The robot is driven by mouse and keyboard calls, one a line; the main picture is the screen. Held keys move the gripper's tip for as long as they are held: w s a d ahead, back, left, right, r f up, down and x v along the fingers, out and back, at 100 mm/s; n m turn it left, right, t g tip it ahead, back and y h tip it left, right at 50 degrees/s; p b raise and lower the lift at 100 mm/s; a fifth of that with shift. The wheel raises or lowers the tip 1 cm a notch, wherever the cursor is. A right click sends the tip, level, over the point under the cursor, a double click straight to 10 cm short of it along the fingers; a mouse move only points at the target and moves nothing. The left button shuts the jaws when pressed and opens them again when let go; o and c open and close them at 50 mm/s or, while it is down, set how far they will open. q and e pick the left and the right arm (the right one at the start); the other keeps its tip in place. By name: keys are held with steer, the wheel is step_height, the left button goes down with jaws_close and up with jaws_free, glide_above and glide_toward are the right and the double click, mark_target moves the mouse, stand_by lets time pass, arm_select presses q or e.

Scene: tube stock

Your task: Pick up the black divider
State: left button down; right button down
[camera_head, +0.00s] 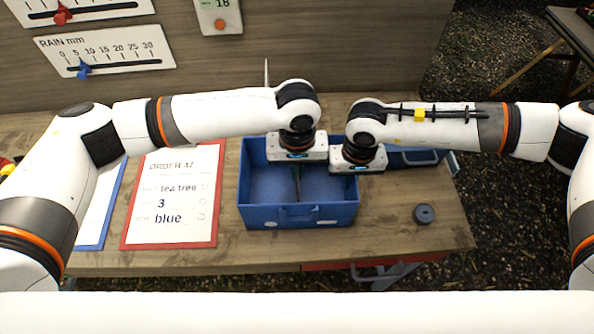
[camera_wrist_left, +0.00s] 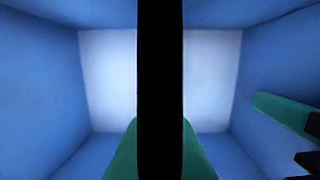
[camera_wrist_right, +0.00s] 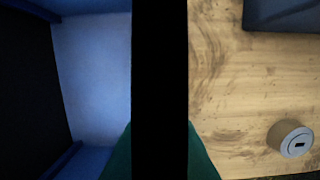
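The black divider (camera_head: 298,184) shows as a thin upright line in the middle of the blue crate (camera_head: 262,216), parting it into two compartments. In the right wrist view, a dark face at the left edge (camera_wrist_right: 25,90) looks like its side. My left gripper (camera_head: 297,158) is right above the divider at the crate's back. My right gripper (camera_head: 357,171) is over the crate's right wall. In both wrist views, green fingertips show beside a black bar that covers the middle. It hides what is between the fingers, so I cannot tell if either grips anything.
The two grippers are close together. A red-framed order sheet (camera_head: 172,196) lies left of the crate. A grey round object (camera_head: 424,214) stands to the right, with bare tabletop around it. Another blue container (camera_head: 412,158) is behind my right gripper. The crate compartments look empty.

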arm_select(q)
step_height(320, 180, up, 18)
steer(key=shift+f, duration=0.15)
arm_select(e)
steer(key=c, duration=1.5)
jaws_free()
steer(key=shift+c, duration=0.2)
steer(key=shift+r, duration=0.15)
step_height(320, 180, up, 12)
steer(key=shift+f, duration=0.1)
arm_select(q)
steer(key=shift+f, duration=0.1)
